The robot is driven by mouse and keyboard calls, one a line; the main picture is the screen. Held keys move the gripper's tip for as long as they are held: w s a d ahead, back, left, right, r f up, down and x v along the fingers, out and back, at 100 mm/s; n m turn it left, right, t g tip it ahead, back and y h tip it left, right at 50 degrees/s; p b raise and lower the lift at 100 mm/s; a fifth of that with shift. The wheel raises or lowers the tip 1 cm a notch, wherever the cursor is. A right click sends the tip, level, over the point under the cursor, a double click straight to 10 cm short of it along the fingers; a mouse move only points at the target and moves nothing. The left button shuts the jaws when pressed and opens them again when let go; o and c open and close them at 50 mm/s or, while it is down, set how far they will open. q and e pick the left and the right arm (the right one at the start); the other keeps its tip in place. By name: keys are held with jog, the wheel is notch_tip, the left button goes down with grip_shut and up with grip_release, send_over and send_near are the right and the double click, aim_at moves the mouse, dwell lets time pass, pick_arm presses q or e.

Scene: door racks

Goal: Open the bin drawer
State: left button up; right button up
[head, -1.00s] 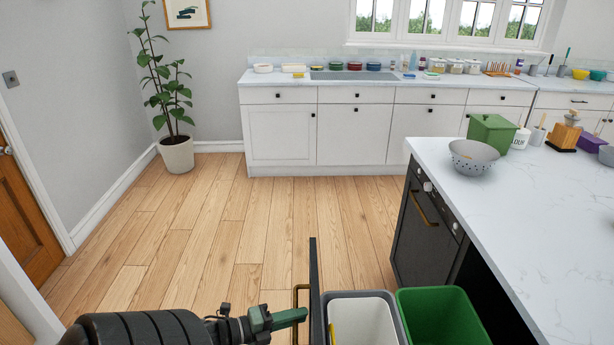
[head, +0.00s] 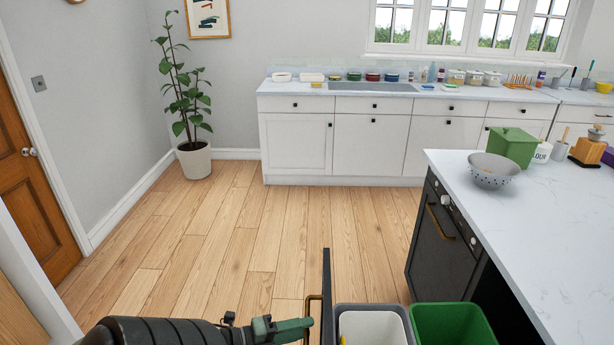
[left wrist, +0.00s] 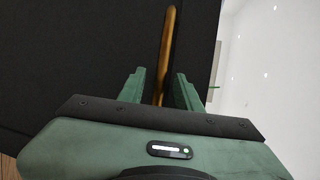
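The bin drawer's dark front (head: 327,300) stands out from the island, seen edge-on at the bottom of the head view. Behind it sit a grey-rimmed white bin (head: 372,325) and a green bin (head: 452,324). The drawer's brass handle (head: 308,318) is on the left face of the front; it also shows in the left wrist view (left wrist: 168,45). My left gripper (head: 296,325) is at the handle. In the wrist view its fingers (left wrist: 159,90) are apart, on either side of the handle bar, with gaps visible. My right gripper is not in view.
The island with a white marble top (head: 540,230) and a black appliance (head: 440,250) stands at right. White cabinets (head: 370,145) line the back wall, with a potted plant (head: 195,155) at left. The wooden floor (head: 240,230) between is clear.

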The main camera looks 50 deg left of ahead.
pick_arm(q)
jog(key=v, duration=0.6)
jog(key=shift+b, duration=0.3)
jog(key=shift+f, duration=0.1)
